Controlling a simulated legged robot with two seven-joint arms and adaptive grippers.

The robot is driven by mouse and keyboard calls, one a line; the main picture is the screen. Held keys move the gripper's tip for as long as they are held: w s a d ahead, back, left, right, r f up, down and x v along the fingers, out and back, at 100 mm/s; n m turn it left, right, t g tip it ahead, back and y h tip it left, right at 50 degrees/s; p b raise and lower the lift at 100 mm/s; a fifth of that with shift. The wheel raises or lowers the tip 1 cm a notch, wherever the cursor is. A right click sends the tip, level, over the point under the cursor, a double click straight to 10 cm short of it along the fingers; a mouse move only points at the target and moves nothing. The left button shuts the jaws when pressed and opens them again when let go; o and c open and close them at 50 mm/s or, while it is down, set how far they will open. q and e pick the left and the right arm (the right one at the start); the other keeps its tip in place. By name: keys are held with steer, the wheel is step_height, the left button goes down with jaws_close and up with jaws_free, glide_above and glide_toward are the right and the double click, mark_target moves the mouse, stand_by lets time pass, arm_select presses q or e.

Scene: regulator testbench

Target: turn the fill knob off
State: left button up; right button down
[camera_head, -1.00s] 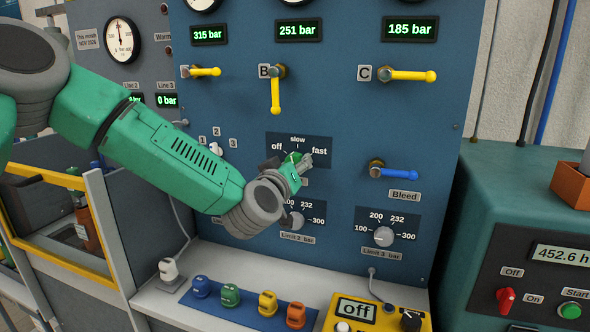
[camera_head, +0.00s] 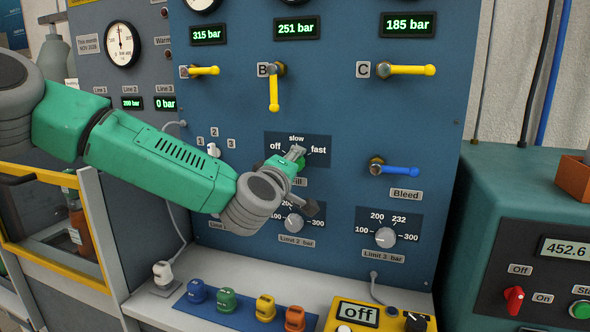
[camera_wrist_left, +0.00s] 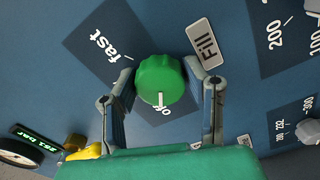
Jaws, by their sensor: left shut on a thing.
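The green fill knob (camera_wrist_left: 160,76) sits on a dark plate marked off, slow and fast on the blue panel. In the wrist view its white pointer faces the "off" label (camera_wrist_left: 165,109). The "slow" label is hidden there behind my gripper. My left gripper (camera_head: 295,161) is at the knob, with one finger on each side of it, shut on it. In the head view the knob is mostly covered by the gripper. The Fill label (camera_wrist_left: 204,43) shows beside the knob in the wrist view. My right gripper is not in view.
Limit dials (camera_head: 385,237) sit below the plate. A blue Bleed lever (camera_head: 400,170) is at the right, and yellow levers (camera_head: 410,70) are above. A white shelf with several coloured plugs (camera_head: 265,306) and a yellow meter (camera_head: 375,315) lies below.

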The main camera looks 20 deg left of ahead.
arm_select(q)
steer(key=shift+f, duration=0.35)
steer(key=shift+s, duration=0.1)
steer(key=o, duration=1)
steer(key=shift+o, duration=0.7)
steer(key=shift+a+r, duration=0.1)
steer(key=shift+r, duration=0.05)
steer(key=s, duration=1.2)
steer(key=shift+a, duration=0.25)
